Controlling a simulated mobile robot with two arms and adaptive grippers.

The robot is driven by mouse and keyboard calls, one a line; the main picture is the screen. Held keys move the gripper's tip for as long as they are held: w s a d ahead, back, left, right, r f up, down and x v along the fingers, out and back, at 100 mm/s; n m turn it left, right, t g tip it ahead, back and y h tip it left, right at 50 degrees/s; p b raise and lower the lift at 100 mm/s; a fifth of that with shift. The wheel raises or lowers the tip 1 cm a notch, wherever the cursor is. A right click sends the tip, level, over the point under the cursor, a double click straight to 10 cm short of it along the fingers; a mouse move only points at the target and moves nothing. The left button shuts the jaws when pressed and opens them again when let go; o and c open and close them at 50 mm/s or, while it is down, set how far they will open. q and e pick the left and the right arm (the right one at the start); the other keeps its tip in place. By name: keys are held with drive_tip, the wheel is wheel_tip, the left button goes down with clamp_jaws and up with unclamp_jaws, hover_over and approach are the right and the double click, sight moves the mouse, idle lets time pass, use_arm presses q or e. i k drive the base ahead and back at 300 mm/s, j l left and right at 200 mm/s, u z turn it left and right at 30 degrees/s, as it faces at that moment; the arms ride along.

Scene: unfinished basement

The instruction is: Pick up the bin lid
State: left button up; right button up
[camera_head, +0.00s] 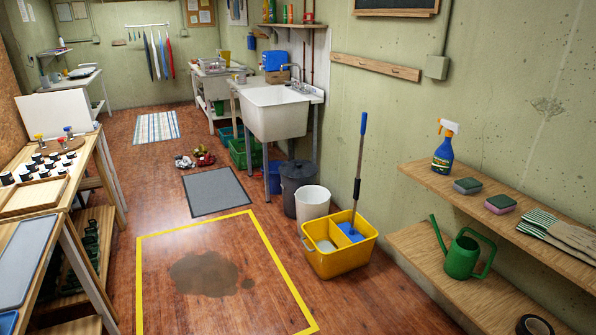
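A dark grey round bin (299,203) stands on the floor beside the sink's right leg, against the right-hand wall side. Its dark lid (297,169) appears to sit flat on top of it. The white bucket in front hides part of the bin's lower right side. Neither of my grippers shows in the head view.
A white bucket (312,204) and a yellow mop bucket (340,258) with an upright blue-handled mop (359,160) stand in front of the bin. A white sink (275,112) is behind it. A grey mat (215,192) and a yellow-taped floor area with a dark stain (205,273) lie left.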

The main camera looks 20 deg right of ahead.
sight(293, 169)
drive_tip(key=i+z, duration=0.1)
drive_tip(key=i, duration=0.25)
drive_tip(key=i+u, duration=0.2)
drive_tip(key=i, duration=0.65)
drive_tip(key=i+u, duration=0.2)
drive_tip(key=i, duration=0.65)
drive_tip(key=i+z, duration=0.15)
drive_tip(key=i, duration=1.6)
drive_tip(key=i+z, duration=0.7)
drive_tip(key=i, duration=0.2)
drive_tip(key=i+j+z, duration=0.15)
drive_tip(key=i+z, duration=0.25)
drive_tip(key=i+j+z, duration=0.35)
drive_tip(key=i+z, duration=0.25)
drive_tip(key=i+j, duration=0.05)
